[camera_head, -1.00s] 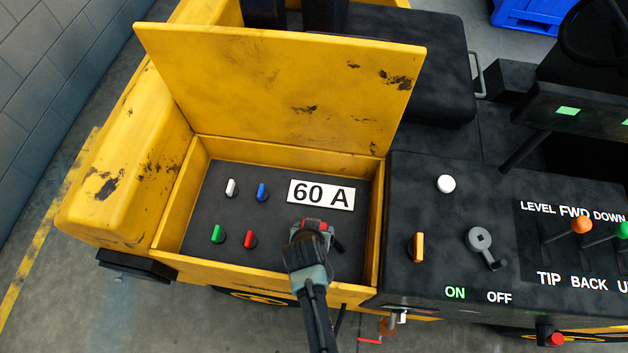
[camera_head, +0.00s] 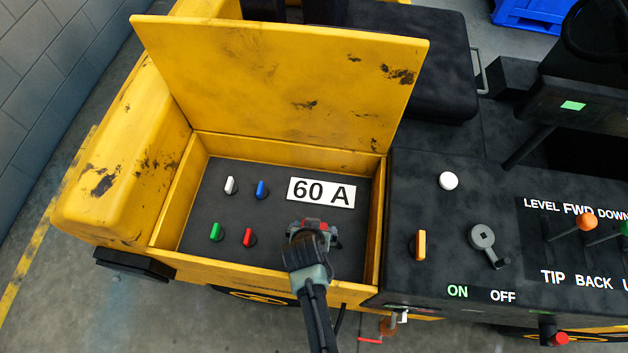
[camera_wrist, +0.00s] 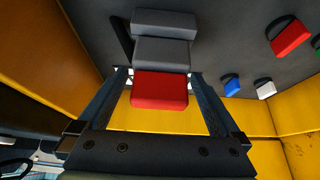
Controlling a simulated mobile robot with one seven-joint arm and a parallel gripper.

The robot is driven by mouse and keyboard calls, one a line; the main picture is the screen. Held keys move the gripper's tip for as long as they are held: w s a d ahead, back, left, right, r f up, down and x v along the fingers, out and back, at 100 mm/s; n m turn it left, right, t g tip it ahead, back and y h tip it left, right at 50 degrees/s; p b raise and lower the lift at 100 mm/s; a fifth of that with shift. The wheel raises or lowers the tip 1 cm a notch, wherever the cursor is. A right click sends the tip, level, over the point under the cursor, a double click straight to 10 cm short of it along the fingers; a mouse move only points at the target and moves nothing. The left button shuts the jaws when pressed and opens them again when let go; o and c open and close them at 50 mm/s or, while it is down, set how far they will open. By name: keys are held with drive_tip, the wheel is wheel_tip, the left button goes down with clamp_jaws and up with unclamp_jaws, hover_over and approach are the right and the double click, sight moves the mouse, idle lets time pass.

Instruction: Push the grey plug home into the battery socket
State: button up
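The grey plug (camera_wrist: 160,52) shows in the wrist view as a grey block with a red end (camera_wrist: 160,90) facing my wrist. Behind it, a second grey block (camera_wrist: 164,25) is against the dark panel; it looks like the battery socket. I cannot tell whether a gap remains between the two blocks.
The dark panel (camera_head: 215,205) lies inside a yellow box with its lid (camera_head: 280,85) raised behind. White (camera_head: 231,185), blue (camera_head: 262,188), green (camera_head: 216,231) and red (camera_head: 249,237) knobs stand to the left. The 60 A label (camera_head: 321,192) is behind my gripper. A control console (camera_head: 450,235) is right.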

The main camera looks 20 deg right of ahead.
drive_tip(key=v, duration=1.3)
drive_tip(key=shift+b, duration=0.3)
